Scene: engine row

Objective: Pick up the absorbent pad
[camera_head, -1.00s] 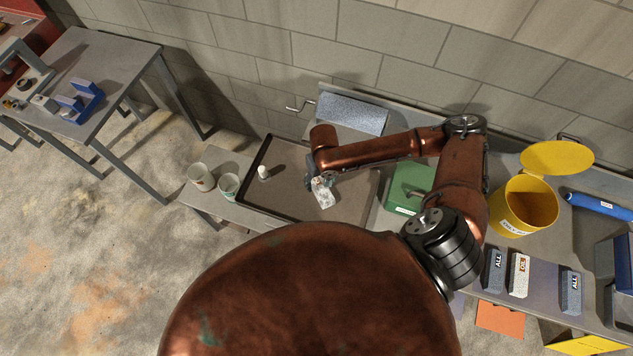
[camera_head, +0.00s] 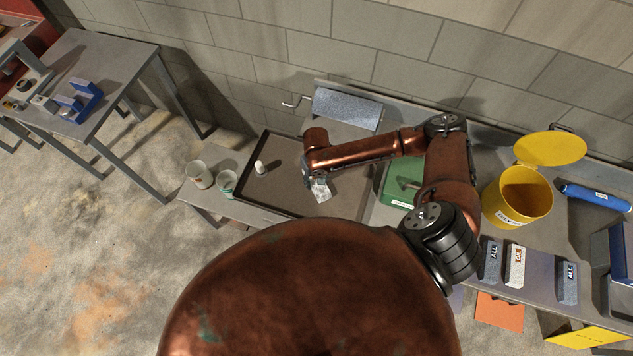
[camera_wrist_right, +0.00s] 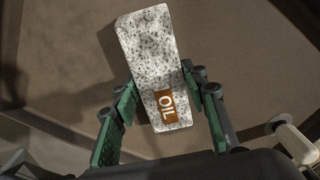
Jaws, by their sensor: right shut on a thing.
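The absorbent pad (camera_wrist_right: 156,65) is a white block with dark speckles and an orange-brown OIL label. In the wrist view it sits between the green-padded fingers of my right gripper (camera_wrist_right: 165,108), which is shut on it near the label end. In the head view the pad (camera_head: 321,189) shows over the dark-rimmed tray (camera_head: 285,206), below my right gripper (camera_head: 314,180). I cannot tell from the frames how far it is above the tray floor. My left gripper is not in view.
A small white bottle (camera_head: 260,168) stands in the tray, left of the pad. Two cups (camera_head: 200,175) (camera_head: 227,184) stand left of the tray. A green box (camera_head: 399,183), a yellow bin (camera_head: 520,197) and several labelled blocks (camera_head: 515,266) are to the right.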

